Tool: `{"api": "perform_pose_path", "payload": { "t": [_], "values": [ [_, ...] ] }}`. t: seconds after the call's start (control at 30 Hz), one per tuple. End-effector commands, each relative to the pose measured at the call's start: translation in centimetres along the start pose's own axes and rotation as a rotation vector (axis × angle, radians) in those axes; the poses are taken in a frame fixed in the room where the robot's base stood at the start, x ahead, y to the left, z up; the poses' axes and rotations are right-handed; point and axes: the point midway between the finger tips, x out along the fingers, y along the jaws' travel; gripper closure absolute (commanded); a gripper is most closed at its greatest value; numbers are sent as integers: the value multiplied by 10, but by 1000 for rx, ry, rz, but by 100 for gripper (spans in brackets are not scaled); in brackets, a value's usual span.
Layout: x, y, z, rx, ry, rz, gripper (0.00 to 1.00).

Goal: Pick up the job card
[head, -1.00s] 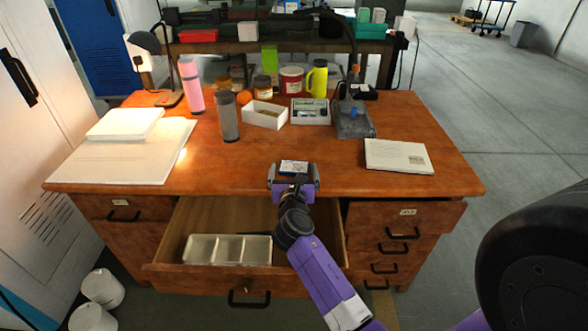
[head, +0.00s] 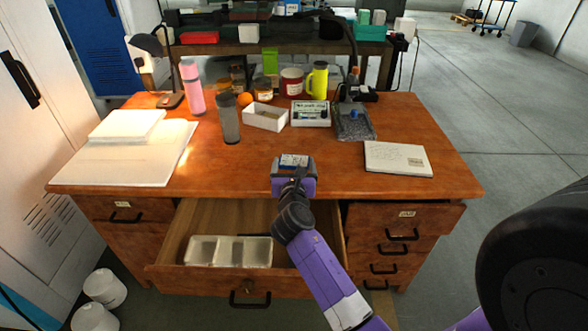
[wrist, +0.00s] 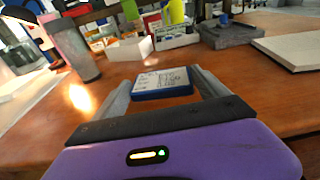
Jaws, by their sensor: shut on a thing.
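The job card (wrist: 162,82) is a small flat piece with a white, written top face and a blue edge. In the wrist view it sits between the two fingers of my gripper (wrist: 160,88). In the head view the card (head: 293,160) shows at the end of my gripper (head: 294,166), over the front part of the wooden desk top. My gripper is shut on the card, one finger at each side. Its underside is hidden, so I cannot tell whether it touches the desk.
An open drawer (head: 160,253) with a divided white tray (head: 230,239) juts out below. A grey tumbler (head: 229,120), white boxes, a grey block (head: 354,124) and a yellow flask (head: 317,80) stand farther back. Paper stacks lie left and right. The desk around the card is clear.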

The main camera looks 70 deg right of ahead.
Motion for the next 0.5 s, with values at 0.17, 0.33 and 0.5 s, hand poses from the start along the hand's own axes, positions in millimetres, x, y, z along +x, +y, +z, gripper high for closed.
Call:
{"api": "perform_pose_path", "payload": {
  "t": [0.17,0.33,0.5],
  "values": [
    [-8,1,53,4,-5,1,56],
    [-15,0,100,3,-5,1,56],
    [-20,0,135,3,-4,0,56]
  ]
}}
